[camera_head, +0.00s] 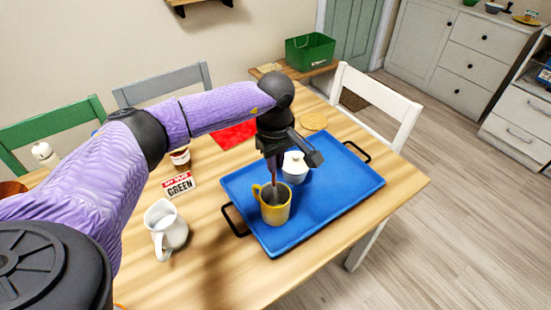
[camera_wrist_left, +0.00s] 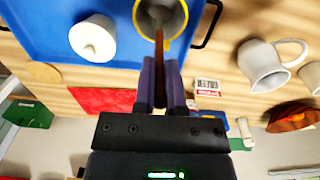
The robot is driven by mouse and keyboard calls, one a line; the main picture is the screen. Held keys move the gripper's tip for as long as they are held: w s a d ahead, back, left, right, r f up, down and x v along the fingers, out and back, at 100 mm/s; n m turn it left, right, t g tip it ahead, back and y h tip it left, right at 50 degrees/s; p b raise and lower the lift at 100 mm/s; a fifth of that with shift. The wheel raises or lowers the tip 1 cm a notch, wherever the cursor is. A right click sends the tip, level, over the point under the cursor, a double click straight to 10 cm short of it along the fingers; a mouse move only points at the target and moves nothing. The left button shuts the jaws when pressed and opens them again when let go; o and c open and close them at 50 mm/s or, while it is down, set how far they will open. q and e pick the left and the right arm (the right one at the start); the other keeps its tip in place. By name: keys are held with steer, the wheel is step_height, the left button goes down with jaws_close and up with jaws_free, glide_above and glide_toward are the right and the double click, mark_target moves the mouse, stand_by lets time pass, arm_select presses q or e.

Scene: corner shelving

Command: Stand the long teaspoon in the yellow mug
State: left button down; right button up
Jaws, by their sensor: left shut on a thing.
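The yellow mug (camera_head: 275,206) stands upright on the blue tray (camera_head: 345,196), and its open mouth shows at the top of the left wrist view (camera_wrist_left: 176,14). My left gripper (camera_head: 272,158) is above the mug, pointing down. It is shut on the long teaspoon (camera_head: 274,174), whose brownish handle (camera_wrist_left: 159,50) runs from between the fingers to the mug's mouth. The spoon is near upright and its lower end appears to be inside the mug; whether it touches the bottom is hidden. My right gripper is not in view.
A white lidded pot (camera_head: 295,168) stands on the tray just behind the mug. A red cloth (camera_head: 233,134) lies behind. The tray's right part is clear.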

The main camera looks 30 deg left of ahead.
arm_select(q)
steer(key=c, duration=0.6)
jaws_free()
step_height(320, 180, up, 10)
steer(key=shift+p, duration=0.9)
